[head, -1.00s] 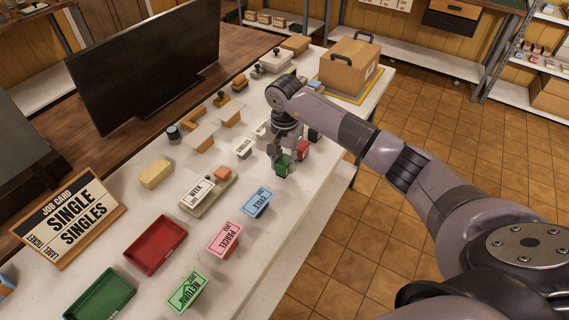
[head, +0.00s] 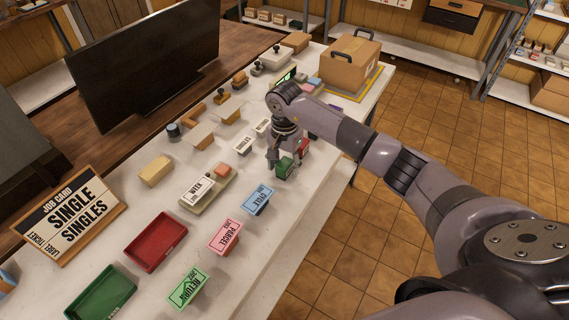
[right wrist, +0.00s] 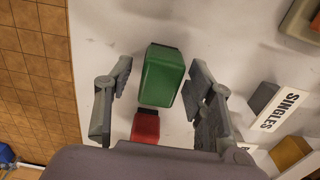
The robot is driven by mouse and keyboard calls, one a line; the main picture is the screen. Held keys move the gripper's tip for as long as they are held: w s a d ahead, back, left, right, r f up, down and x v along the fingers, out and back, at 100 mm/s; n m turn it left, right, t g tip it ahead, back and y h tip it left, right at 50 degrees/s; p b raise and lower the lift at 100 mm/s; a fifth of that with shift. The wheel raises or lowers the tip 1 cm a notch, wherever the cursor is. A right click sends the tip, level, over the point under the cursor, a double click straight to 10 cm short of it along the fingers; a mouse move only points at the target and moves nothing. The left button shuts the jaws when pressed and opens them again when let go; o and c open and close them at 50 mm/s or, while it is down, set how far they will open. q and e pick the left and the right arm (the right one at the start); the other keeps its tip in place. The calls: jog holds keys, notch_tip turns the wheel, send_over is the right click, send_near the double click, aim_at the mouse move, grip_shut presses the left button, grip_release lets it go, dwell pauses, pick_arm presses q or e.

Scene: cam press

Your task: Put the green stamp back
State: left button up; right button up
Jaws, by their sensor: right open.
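The green stamp (head: 284,168) stands on the white table near its right-hand edge in the head view. My right gripper (head: 282,156) is over it, pointing down. In the right wrist view the green stamp (right wrist: 162,75) lies between the two spread fingers of my right gripper (right wrist: 160,90), with a gap on each side. A red stamp (head: 303,146) stands just behind it; it also shows in the right wrist view (right wrist: 145,127). My left gripper is not in view.
A red tray (head: 156,243) and a green tray (head: 101,293) are at the front left. A cardboard box (head: 350,64) is at the far end. The table strip right of the cards is clear.

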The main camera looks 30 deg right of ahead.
aim_at(284, 163)
jog(key=shift+r, duration=0.15)
jog(key=shift+w+r, duration=0.1)
jog(key=shift+r, duration=0.2)
notch_tip(284, 163, up, 12)
jog(key=b, duration=0.3)
jog(key=shift+f, duration=0.25)
jog(key=shift+f, duration=0.1)
